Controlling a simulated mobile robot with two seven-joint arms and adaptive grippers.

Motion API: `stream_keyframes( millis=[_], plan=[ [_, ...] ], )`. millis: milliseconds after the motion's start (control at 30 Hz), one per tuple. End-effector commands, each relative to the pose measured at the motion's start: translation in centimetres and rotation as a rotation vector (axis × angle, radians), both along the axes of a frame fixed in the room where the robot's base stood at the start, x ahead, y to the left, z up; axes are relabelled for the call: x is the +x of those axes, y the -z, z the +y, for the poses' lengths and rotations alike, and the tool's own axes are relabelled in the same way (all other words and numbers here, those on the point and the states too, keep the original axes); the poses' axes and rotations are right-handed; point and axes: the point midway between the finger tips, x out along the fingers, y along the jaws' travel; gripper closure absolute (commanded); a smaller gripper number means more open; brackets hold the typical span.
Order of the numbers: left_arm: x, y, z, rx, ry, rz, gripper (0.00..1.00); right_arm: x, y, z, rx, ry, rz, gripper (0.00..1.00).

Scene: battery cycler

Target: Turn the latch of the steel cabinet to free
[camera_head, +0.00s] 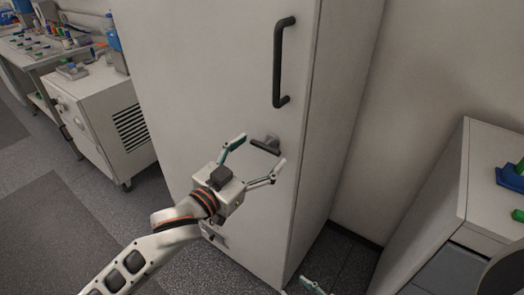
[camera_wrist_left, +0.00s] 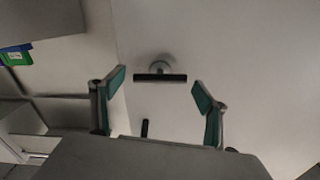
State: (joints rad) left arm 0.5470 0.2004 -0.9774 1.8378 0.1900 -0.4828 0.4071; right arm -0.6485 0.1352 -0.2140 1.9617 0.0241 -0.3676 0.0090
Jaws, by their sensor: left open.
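The steel cabinet (camera_head: 205,75) is tall and pale, with its door shut. Its latch (camera_head: 266,146) is a short dark bar on a round grey hub, lying roughly crosswise below the long handle. My left gripper (camera_head: 259,152) is open in front of the door, its green-padded fingers spread to either side of the latch. In the left wrist view the latch (camera_wrist_left: 160,77) lies between and beyond the open fingertips (camera_wrist_left: 158,87), with no visible contact. Only a fingertip of what looks like my right gripper (camera_head: 313,286) shows at the bottom edge; its opening is hidden.
A long dark vertical handle (camera_head: 280,62) is on the door above the latch. A low white cabinet on casters (camera_head: 100,125) and a cluttered bench stand left. A white cabinet (camera_head: 440,190) with a blue tray (camera_head: 510,178) stands right. Floor at lower left is clear.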

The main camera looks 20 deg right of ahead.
Motion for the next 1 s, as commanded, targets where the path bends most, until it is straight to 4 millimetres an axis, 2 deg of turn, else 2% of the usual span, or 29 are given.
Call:
stream_keyframes(
  millis=[167, 433, 467, 500, 600, 1000],
  plan=[
    [0.77, 0.05, -1.04, 0.001, 0.0, 0.001, 0.25, -0.03, 0.13, -0.07, -0.001, 0.0, 0.001, 0.6],
    [0.85, 0.04, -1.13, 0.001, 0.0, 0.001, 0.25, -0.03, 0.14, -0.18, -0.004, -0.001, 0.001, 0.6],
    [0.85, 0.04, -1.13, 0.001, 0.0, 0.001, 0.31, -0.03, 0.14, -0.18, -0.004, -0.001, 0.001, 0.6],
    [0.86, 0.03, -1.12, 0.001, 0.0, 0.001, 0.41, -0.03, 0.14, -0.19, -0.004, -0.001, 0.001, 0.6],
    [0.84, 0.04, -1.12, 0.0, 0.0, 0.001, 0.62, -0.03, 0.15, -0.22, -0.005, -0.002, 0.001, 0.6],
    [0.77, -0.11, -1.15, 0.028, 0.002, -0.035, 0.62, 0.13, -0.63, -0.24, -0.005, -0.002, -0.004, 0.6]
  ],
)
